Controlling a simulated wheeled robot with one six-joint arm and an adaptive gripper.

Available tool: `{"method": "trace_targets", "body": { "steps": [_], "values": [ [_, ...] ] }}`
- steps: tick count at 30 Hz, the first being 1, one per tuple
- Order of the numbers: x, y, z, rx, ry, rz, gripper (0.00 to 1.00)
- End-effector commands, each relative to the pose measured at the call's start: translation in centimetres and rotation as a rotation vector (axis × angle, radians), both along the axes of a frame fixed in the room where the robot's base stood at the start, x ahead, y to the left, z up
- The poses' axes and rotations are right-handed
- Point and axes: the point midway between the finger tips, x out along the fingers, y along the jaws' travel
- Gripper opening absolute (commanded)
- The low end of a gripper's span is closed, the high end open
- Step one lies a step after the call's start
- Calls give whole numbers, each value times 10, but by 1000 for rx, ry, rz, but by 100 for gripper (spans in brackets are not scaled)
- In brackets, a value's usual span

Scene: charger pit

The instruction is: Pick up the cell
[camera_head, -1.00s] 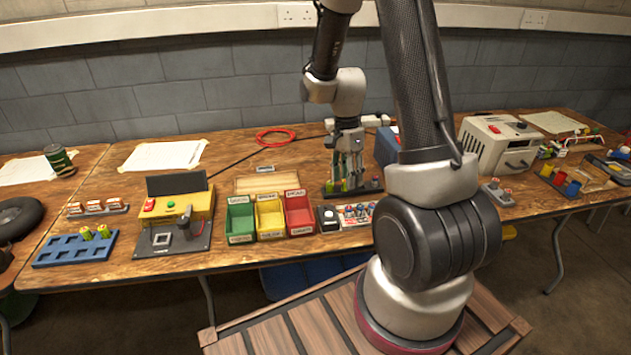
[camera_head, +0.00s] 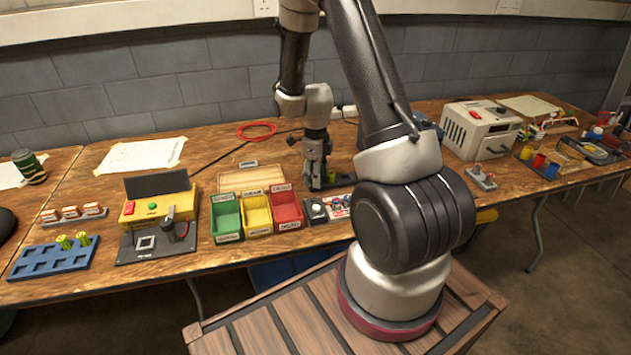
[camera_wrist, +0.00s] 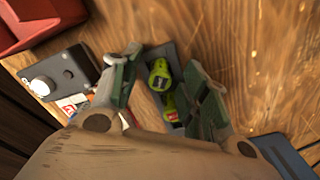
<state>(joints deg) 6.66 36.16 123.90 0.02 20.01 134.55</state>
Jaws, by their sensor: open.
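My gripper (camera_head: 317,178) points down over a dark rack near the middle of the table. In the wrist view, my gripper (camera_wrist: 165,95) is open, with one finger on each side of a green cell (camera_wrist: 159,75). A second green cell (camera_wrist: 171,106) stands beside it, nearer the palm. Both are in the dark rack (camera_wrist: 158,52). The fingers do not visibly close on either cell. In the head view, a green cell (camera_head: 330,174) shows small beside my fingers; the rest is hidden by the gripper. Two more yellow-green cells (camera_head: 73,241) stand in a blue tray (camera_head: 45,262) at left.
Green (camera_head: 227,214), yellow (camera_head: 257,214) and red (camera_head: 286,209) bins stand left of my gripper. A small black box with a white button (camera_head: 316,211) is close in front.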

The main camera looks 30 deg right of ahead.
Motion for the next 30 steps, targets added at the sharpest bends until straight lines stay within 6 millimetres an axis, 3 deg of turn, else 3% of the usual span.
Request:
{"method": "trace_targets", "body": {
  "steps": [9, 17, 26, 30],
  "values": [
    [0, 0, -7, 0, -1, 1, 45],
    [0, 0, -7, 0, -1, 1, 0],
    [1, 0, -5, 0, -3, 1, 0],
    [1, 0, 11, -1, -6, 1, 0]
  ]
}}
